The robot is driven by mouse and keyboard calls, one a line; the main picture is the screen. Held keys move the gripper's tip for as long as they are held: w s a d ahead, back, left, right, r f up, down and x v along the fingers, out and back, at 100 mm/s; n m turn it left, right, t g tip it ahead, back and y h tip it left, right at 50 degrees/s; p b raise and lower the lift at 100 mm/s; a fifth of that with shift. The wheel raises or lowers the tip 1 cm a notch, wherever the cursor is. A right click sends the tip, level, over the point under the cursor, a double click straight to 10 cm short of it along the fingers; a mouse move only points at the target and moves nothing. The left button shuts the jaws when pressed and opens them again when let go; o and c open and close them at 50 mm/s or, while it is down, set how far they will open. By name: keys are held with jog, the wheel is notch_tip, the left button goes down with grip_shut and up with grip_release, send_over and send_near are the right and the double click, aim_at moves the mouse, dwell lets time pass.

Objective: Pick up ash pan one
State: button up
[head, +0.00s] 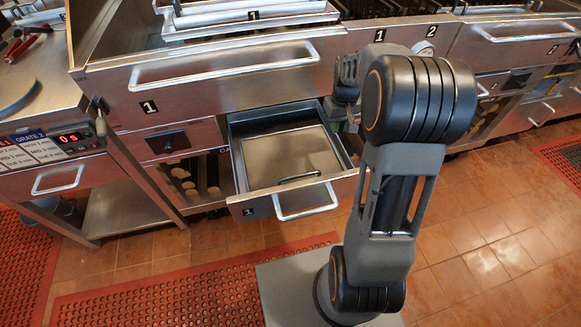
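Ash pan one is a shallow grey metal pan (290,153) lying in the pulled-out drawer (240,207) marked 1, below the grill front. A small dark handle (300,178) shows at the pan's near edge. The drawer has its own silver bar handle (306,203) on its front. My arm stands right of the drawer, and its dark wrist part shows partly behind the upper link, above the drawer's back right corner. My gripper's fingers cannot be made out; the arm hides that area. Nothing is seen touching the pan.
The grill front with a long bar handle (222,68) overhangs the drawer's back. A side counter with a red-digit timer (68,138) stands at left. Red mats (150,302) lie on the tiled floor. Floor is clear at right (490,240).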

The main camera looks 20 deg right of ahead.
aim_at(332, 156)
notch_tip(332, 156, down, 12)
jog(key=shift+r+b, duration=0.2)
jog(key=shift+b, duration=0.85)
grip_shut()
